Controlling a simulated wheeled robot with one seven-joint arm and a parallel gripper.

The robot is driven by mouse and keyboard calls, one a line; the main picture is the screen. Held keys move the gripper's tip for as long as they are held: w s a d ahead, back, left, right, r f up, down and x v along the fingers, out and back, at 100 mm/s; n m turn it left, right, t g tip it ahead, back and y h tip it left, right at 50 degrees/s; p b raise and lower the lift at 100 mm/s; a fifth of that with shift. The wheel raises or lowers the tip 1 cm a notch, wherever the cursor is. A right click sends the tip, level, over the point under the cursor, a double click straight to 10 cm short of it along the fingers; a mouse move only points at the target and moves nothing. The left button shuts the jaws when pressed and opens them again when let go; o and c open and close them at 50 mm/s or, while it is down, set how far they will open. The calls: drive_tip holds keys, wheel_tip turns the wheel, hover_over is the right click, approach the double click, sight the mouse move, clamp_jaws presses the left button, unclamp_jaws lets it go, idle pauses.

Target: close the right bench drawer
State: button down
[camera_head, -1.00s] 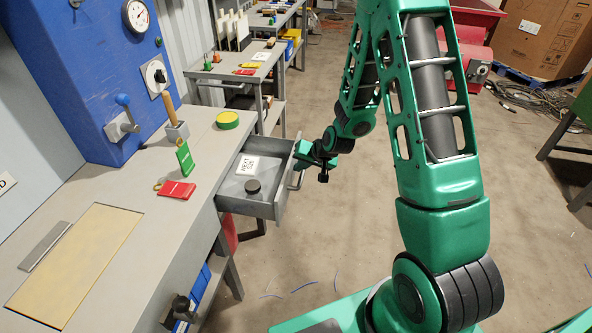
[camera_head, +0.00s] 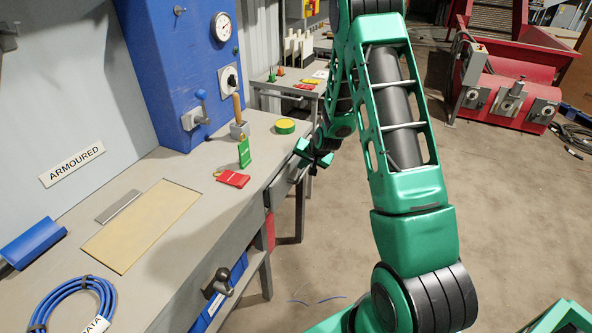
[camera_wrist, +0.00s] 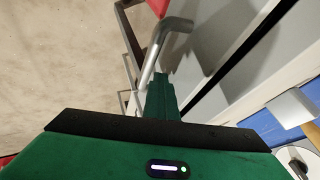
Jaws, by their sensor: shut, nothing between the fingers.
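The right bench drawer (camera_head: 280,188) is at the right front edge of the grey bench (camera_head: 140,175), beyond the vice. The grey drawer front (camera_wrist: 205,85) lies just to the right.
A vice (camera_head: 217,284) juts from the front edge.

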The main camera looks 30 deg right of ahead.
drive_tip(key=shift+w+a+r, duration=0.1)
drive_tip(key=shift+w+a, duration=0.25)
drive_tip(key=shift+w, duration=0.05)
drive_tip(key=shift+w+a+r, duration=0.1)
drive_tip(key=shift+a+r, duration=0.05)
drive_tip(key=s+d+r+n+g, duration=0.1)
drive_tip(key=s+d+r+g, duration=0.1)
drive_tip(key=s+r, duration=1.4)
drive_tip(key=s+a+r+g, duration=0.1)
drive_tip(key=s+r, duration=0.1)
drive_tip(key=s, duration=0.9)
drive_tip(key=s+a+r+n+g, duration=0.1)
drive_tip(key=s+a+r+g, duration=0.1)
drive_tip(key=s, duration=0.9)
drive_tip(key=s+a+r+n+g, duration=0.1)
drive_tip(key=s+r+g, duration=0.1)
drive_tip(key=s, duration=0.9)
drive_tip(key=shift+a+r, duration=0.4)
drive_tip(key=shift+r, duration=0.5)
